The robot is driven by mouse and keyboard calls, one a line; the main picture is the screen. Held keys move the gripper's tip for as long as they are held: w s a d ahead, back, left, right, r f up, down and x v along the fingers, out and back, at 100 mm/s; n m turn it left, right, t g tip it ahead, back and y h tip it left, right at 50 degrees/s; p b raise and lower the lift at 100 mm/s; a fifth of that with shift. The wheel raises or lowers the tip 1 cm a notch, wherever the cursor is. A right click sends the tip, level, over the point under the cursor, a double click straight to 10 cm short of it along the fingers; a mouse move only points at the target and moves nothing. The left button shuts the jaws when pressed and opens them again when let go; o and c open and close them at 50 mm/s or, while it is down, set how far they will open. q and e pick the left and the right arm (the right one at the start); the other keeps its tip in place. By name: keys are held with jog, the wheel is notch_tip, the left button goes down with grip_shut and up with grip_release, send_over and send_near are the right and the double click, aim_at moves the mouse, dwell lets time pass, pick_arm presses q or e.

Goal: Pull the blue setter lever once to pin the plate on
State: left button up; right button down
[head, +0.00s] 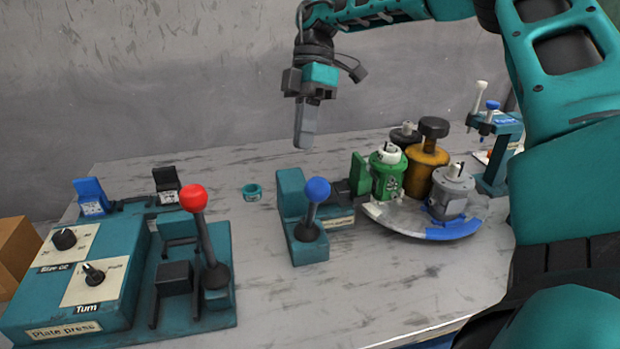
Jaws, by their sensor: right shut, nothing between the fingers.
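A lever with a blue ball knob (317,189) stands upright on a small teal base in the middle of the table; its label is too small to read. A second teal stand (494,150) at the right back has a blue-topped part (492,105) and a white-handled part (480,90). I cannot tell from the labels which is the setter. My right gripper (305,140) is shut and empty, pointing down above the table, above and behind the blue ball and apart from it. My left gripper is not in view. I cannot make out the plate clearly.
A round turntable (395,217) holds green (388,176), orange (427,165) and grey (452,190) motor bodies. The plate press (75,285) with a red-ball lever (194,198) stands at left. The front middle table is clear.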

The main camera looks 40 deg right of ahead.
aim_at(313, 206)
jog(key=s+a+f, duration=0.2)
jog(key=s+f, duration=0.2)
jog(key=f, duration=0.1)
jog(key=shift+s+a+f, duration=0.15)
jog(key=shift+a+f, duration=0.1)
jog(key=shift+a, duration=0.15)
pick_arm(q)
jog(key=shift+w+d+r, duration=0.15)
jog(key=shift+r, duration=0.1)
pick_arm(e)
jog(key=shift+s+f, duration=0.1)
